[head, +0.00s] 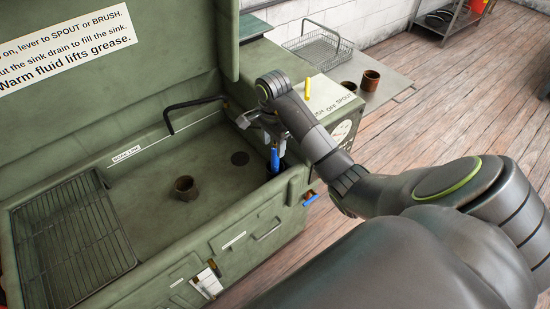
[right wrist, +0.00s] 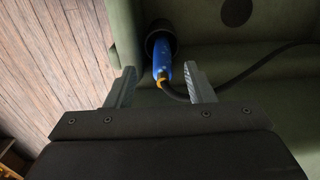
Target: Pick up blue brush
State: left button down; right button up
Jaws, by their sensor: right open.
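The blue brush (head: 275,159) stands roughly upright in a dark round holder at the right end of the green sink. In the right wrist view the blue brush (right wrist: 162,58) has a yellow-orange end and a dark hose, and its far end sits in the black holder (right wrist: 160,32). My right gripper (head: 262,124) is above the brush. Its two fingers (right wrist: 158,78) are open and spread to either side of the brush, with visible gaps. My left gripper is not in view.
A brown cylindrical part (head: 186,188) stands on the sink floor (head: 150,215). A wire rack (head: 70,245) covers the left end. A black spout (head: 190,103) rises at the back wall. A wire basket (head: 318,48) and another brown part (head: 371,80) stand on the side shelf.

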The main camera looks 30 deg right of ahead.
aim_at(275, 147)
jog(key=shift+w+d+f+b, duration=0.1)
jog(key=shift+d+f+b, duration=0.1)
jog(key=shift+f+b, duration=0.65)
jog(key=shift+w+d+f+b, duration=0.1)
jog(key=shift+d+f+b, duration=0.05)
jog(key=shift+f+b, duration=0.6)
jog(key=shift+f, duration=0.2)
jog(key=shift+f+p, duration=0.35)
jog(key=shift+f, duration=0.45)
grip_shut()
jog(key=shift+r, duration=0.15)
